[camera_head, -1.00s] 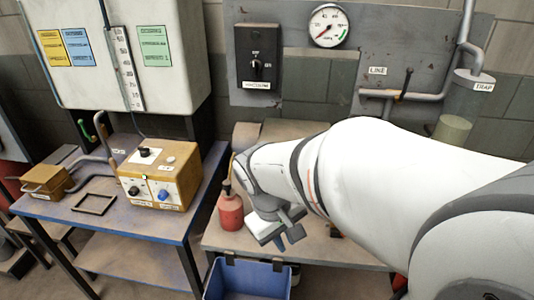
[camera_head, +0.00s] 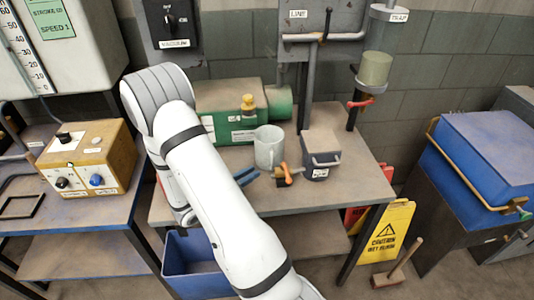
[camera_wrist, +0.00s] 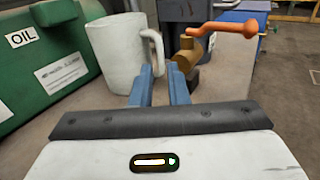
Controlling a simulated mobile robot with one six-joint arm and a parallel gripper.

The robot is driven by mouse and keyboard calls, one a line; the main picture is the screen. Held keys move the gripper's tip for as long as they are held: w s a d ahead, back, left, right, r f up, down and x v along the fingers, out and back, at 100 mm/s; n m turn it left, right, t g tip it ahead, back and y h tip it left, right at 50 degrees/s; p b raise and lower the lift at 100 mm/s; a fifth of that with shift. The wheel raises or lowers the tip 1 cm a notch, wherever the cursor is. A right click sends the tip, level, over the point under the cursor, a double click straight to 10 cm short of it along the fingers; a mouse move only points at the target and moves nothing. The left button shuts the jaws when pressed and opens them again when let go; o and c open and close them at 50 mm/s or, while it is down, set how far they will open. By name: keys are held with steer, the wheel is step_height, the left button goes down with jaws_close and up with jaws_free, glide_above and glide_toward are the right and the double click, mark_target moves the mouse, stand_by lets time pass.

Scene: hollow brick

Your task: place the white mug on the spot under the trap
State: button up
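The white mug (camera_head: 268,148) stands upright on the workbench, with its handle toward the right. It also shows in the wrist view (camera_wrist: 118,55), just beyond my fingertips and left of them. My gripper (camera_head: 247,177) is just left of and in front of the mug. The trap (camera_head: 375,70), a clear cylinder under a labelled pipe (camera_head: 390,13), hangs at the right by the wall. I cannot make out a marked spot beneath it.
A brass valve with an orange lever (camera_head: 287,174) sits close right of the mug; a grey box (camera_head: 321,155) stands beyond it. A green oil unit (camera_head: 225,112) is behind. The right bench end (camera_head: 358,180) is clear. A red handle (camera_head: 360,103) sits below the trap.

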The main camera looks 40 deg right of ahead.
mark_target(270, 152)
steer(key=shift+w+d+f, duration=0.15)
steer(key=shift+w+d, duration=0.05)
steer(key=shift+d, duration=0.4)
steer(key=d, duration=0.2)
steer(key=d+p, duration=0.1)
steer(key=d, duration=0.3)
steer(key=shift+d+r+p, duration=0.25)
steer(key=shift+d+p, duration=0.05)
steer(key=shift+p, duration=0.05)
steer(key=shift+c, duration=0.2)
jaws_close()
steer(key=shift+r, duration=0.1)
